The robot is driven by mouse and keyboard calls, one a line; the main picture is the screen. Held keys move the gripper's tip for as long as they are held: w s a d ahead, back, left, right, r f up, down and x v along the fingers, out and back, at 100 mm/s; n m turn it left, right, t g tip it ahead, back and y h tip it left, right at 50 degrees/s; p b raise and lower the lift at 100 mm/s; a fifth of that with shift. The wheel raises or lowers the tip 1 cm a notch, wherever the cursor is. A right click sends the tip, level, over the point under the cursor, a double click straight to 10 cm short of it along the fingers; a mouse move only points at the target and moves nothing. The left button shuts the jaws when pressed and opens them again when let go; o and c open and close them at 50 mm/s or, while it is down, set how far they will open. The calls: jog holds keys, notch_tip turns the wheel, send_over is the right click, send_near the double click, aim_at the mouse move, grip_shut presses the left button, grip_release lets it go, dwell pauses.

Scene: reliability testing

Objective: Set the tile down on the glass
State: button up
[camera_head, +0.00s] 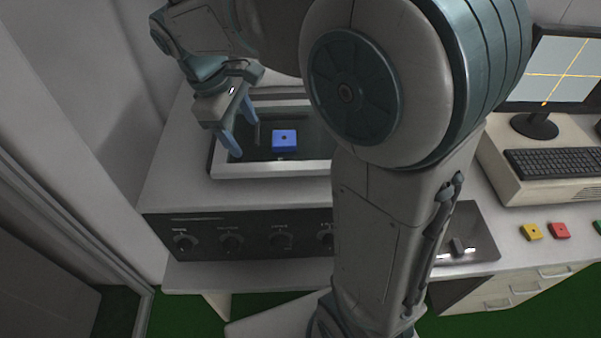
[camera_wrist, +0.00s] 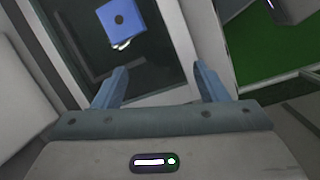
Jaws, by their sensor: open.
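A blue square tile (camera_head: 285,140) with a dark dot in its middle lies on the dark glass (camera_head: 260,152), which is set in a pale frame on the machine top. The tile also shows in the wrist view (camera_wrist: 122,22), near the top and ahead of the fingers. My gripper (camera_head: 245,142) is open and empty, to the left of the tile and apart from it. In the wrist view its two blue fingers (camera_wrist: 162,90) stand wide apart with nothing between them. My arm hides the right part of the glass.
A yellow tile (camera_head: 531,232) and a red tile (camera_head: 560,230) lie on the counter at the right. A dark tray (camera_head: 470,225) holds a small dark piece. A keyboard (camera_head: 555,162) and a monitor (camera_head: 570,70) stand at the back right. Knobs (camera_head: 231,241) line the machine's front.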

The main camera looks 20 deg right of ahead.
jog(key=s+d+f+m+t+y, duration=0.1)
jog(key=s+d+m+t, duration=0.1)
jog(key=s+d+m, duration=0.2)
jog(key=s+d+f+m+t+y, duration=0.1)
jog(key=s+d+m, duration=0.3)
jog(key=s, duration=0.5)
jog(key=f+m+y, duration=0.1)
jog(key=m, duration=0.1)
jog(key=shift+s+f+m+t, duration=0.2)
jog(key=shift+s+m+t, duration=0.1)
jog(key=shift+t, duration=0.1)
